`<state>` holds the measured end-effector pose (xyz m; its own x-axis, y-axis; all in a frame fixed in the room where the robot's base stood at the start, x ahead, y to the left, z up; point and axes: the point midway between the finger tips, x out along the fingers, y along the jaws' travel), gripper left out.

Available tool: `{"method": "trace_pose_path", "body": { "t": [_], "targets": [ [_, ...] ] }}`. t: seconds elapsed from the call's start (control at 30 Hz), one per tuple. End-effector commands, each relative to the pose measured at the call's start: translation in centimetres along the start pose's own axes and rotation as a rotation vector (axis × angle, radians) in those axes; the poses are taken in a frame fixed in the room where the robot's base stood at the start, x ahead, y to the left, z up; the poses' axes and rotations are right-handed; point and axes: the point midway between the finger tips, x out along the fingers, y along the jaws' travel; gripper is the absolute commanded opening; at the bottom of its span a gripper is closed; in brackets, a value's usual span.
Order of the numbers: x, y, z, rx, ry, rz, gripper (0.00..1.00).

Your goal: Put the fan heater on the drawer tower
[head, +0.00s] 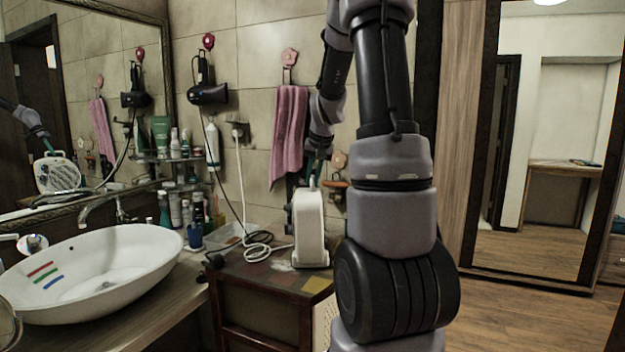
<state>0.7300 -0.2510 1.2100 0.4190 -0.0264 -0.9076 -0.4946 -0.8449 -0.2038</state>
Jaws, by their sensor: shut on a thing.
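The fan heater (309,230), a white upright box with a dark knob on its left side, is at the right part of the drawer tower's top. The drawer tower (262,310) is dark reddish-brown with a patchwork top. The heater's base appears at the level of that top; I cannot tell whether it touches. My gripper (317,168) is above the heater, pointing down, shut on its top. The fingertips are small and partly hidden. The mirror shows the heater's round grille and my gripper above it. My arm hides the area right of the heater.
A white cable (262,250) lies coiled on the tower left of the heater and runs up to a wall socket (238,130). A white basin (95,270) and several bottles stand left. A pink towel (289,135) and a hair dryer (208,94) hang behind.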

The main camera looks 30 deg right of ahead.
Motion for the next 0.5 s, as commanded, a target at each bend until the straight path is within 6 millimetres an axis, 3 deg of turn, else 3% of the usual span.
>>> {"method": "trace_pose_path", "body": {
  "t": [0.03, 0.07, 0.1, 0.13, 0.5],
  "targets": [
    [-0.02, -0.04, -0.03, -0.001, 0.001, 0.000, 0.00],
    [0.09, 0.01, 0.11, -0.001, -0.003, 0.001, 0.23],
    [0.09, 0.01, 0.11, -0.001, -0.003, 0.001, 0.39],
    [0.09, 0.01, 0.11, -0.001, -0.003, 0.001, 0.46],
    [-0.34, -0.02, 0.01, -0.001, 0.000, 0.000, 0.46]
  ]
}}
